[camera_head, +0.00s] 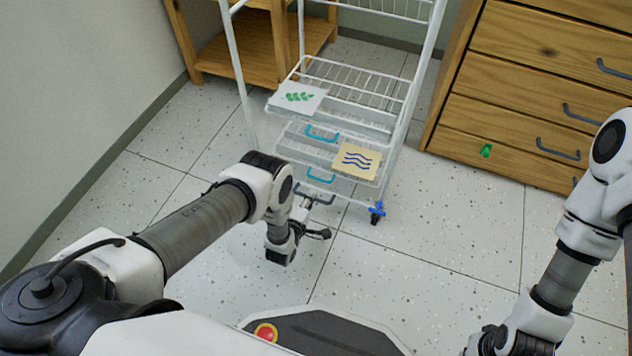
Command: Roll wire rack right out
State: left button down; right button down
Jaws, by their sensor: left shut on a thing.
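The white wire rack (405,105) stands on the floor at the upper middle, with wire shelves above and drawers below. A card with a green leaf (299,97) and a yellow card with blue waves (357,161) sit on its front. Two blue handles (322,133) show, with a dark grey handle (314,197) lowest. My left gripper (308,211) is at the rack's low front, shut on the grey handle; its fingertips are small and partly hidden. A blue caster (377,211) shows at the rack's front right corner. My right gripper (497,343) is at the bottom edge, away from the rack, its fingers unclear.
A wooden drawer cabinet (545,60) with dark handles stands close at the rack's right; a green tag (486,150) is on it. A wooden shelf unit (240,55) stands behind left. A wall borders the left. The speckled floor (410,270) in front is clear.

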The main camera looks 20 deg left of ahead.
pick_arm(q)
jog(key=s+p, duration=0.1)
jog(key=s, duration=0.2)
jog(key=shift+s+f, duration=0.1)
jog(key=shift+f, duration=0.05)
jog(key=c, duration=1.2)
grip_release()
jog(key=shift+s, duration=0.1)
jog(key=v, duration=1.2)
